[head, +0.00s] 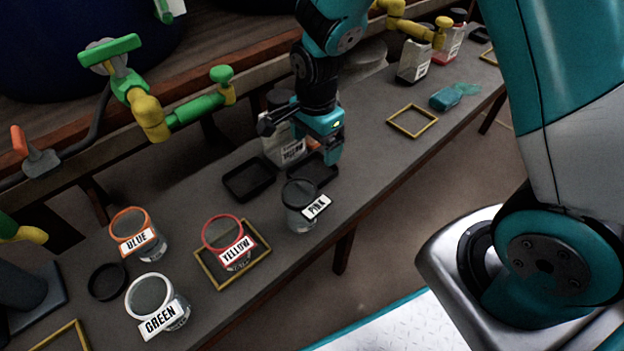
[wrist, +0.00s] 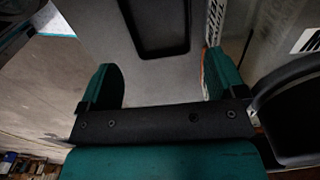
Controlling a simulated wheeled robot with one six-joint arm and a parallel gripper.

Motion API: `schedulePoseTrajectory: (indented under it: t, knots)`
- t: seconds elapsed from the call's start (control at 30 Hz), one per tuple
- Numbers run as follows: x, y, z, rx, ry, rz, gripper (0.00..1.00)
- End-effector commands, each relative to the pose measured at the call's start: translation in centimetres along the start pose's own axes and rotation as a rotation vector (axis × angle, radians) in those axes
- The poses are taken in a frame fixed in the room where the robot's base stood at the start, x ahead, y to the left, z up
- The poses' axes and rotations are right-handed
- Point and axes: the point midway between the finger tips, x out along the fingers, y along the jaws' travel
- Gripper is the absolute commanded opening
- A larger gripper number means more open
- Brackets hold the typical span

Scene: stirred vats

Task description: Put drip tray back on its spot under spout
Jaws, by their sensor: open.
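Two black, shallow square trays lie on the grey bench in the head view: a left tray (head: 249,179) and a right tray (head: 325,172), partly covered by my gripper. I cannot tell which is the drip tray. My gripper (head: 331,152) points down just above the right tray. In the wrist view a black tray (wrist: 157,51) lies ahead of my open, empty gripper (wrist: 163,80), not between its fingers. A green and yellow spout (head: 190,108) reaches over the bench at left. A second, yellow spout (head: 420,32) is at top right. Yellow square outlines mark the bench; one (head: 412,121) is empty.
Jars labelled PINK (head: 300,218), YELLOW (head: 222,232), BLUE (head: 130,222) and GREEN (head: 150,294) stand along the bench's front. The PINK jar is close to my gripper. A pale container (head: 284,150) stands behind my gripper. A teal cloth-like item (head: 450,96) lies at right.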

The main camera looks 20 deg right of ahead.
Motion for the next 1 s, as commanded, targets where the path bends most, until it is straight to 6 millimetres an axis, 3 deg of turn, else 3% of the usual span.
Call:
schedulePoseTrajectory:
  t: [0.03, 0.33, 0.6, 0.87, 1.0]
  knots:
    - [1.1, 0.0, 0.0, -0.001, 0.000, 0.001, 0.89]
    - [3.0, 0.0, 0.0, -0.001, -0.001, 0.000, 0.89]
    - [7.0, 0.0, -0.1, -0.001, -0.001, 0.001, 0.89]
    - [7.1, 0.0, -0.1, -0.001, -0.001, -0.001, 0.89]
    - [7.1, 0.0, -0.1, -0.001, -0.001, -0.001, 0.59]
